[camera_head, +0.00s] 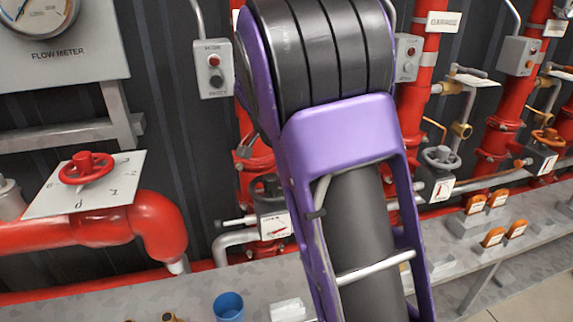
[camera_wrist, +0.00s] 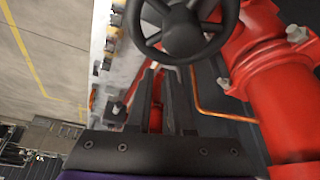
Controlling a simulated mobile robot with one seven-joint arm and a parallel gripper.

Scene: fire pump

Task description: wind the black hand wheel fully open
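The black hand wheel (camera_wrist: 181,28) shows at the top of the wrist view, its upper rim cut off by the frame edge. It has a round hub and several spokes. My gripper (camera_wrist: 158,75) is below it in that view, its two dark fingers apart with a gap between them. Nothing is held between the fingers. The fingertips appear close to the wheel's lower rim, but I cannot tell whether they touch it.
A thick red flanged pipe (camera_wrist: 280,90) stands right of the wheel. In the head view, a red hand wheel (camera_head: 86,167) sits at left, a grey hand wheel (camera_head: 440,157) at right, with red pipes and switch boxes (camera_head: 213,68). A blue cup (camera_head: 229,306) stands on the bench.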

